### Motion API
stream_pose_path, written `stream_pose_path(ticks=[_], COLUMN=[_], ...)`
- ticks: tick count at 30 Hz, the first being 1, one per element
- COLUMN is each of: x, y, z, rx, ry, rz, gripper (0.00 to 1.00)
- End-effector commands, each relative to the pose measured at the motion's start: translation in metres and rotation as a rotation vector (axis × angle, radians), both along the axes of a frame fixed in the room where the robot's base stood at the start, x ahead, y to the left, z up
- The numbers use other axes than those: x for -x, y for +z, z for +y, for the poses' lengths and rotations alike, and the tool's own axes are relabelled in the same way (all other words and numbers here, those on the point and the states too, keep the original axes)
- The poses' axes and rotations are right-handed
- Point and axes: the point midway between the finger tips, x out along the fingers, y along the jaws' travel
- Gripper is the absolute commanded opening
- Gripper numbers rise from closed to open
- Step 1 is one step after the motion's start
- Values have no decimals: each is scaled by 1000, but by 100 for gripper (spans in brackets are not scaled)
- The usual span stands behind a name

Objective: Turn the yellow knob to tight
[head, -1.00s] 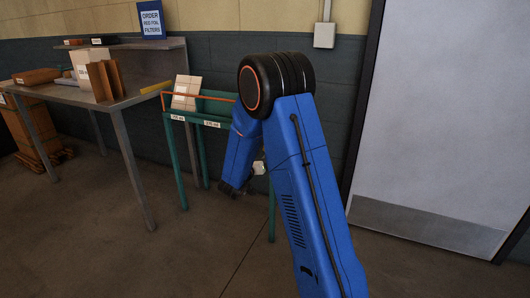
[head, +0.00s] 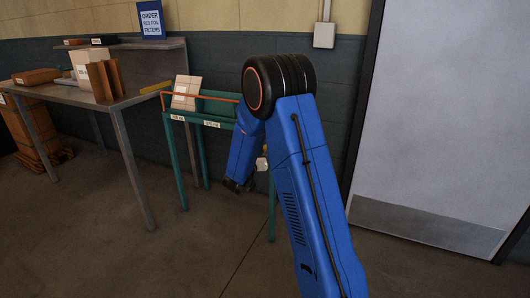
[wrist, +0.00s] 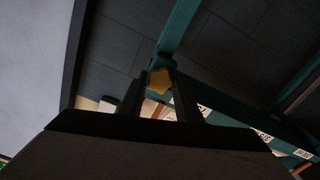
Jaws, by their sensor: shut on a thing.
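The yellow knob (wrist: 159,81) shows in the wrist view between the two dark fingers of my gripper (wrist: 160,88), which is shut on it. The knob sits beside a green bar of the stand (wrist: 178,32). Its lower part and any tight marking cannot be made out. In the head view the green stand (head: 172,150) is partly behind my blue arm.
A grey table (head: 125,150) with boxes stands to the left of the green stand. A carton piece (head: 186,92) rests on the stand. A pale door (head: 440,120) is at the right. The floor between the table and my arm is clear.

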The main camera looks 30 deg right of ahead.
Motion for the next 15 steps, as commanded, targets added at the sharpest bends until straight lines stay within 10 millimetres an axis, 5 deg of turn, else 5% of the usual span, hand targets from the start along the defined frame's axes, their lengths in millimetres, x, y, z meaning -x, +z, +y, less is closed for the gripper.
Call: stream_pose_path(ticks=[15], x=[1], y=[0], z=[0], rx=[-178], ry=[0], rz=[-229], gripper=[9])
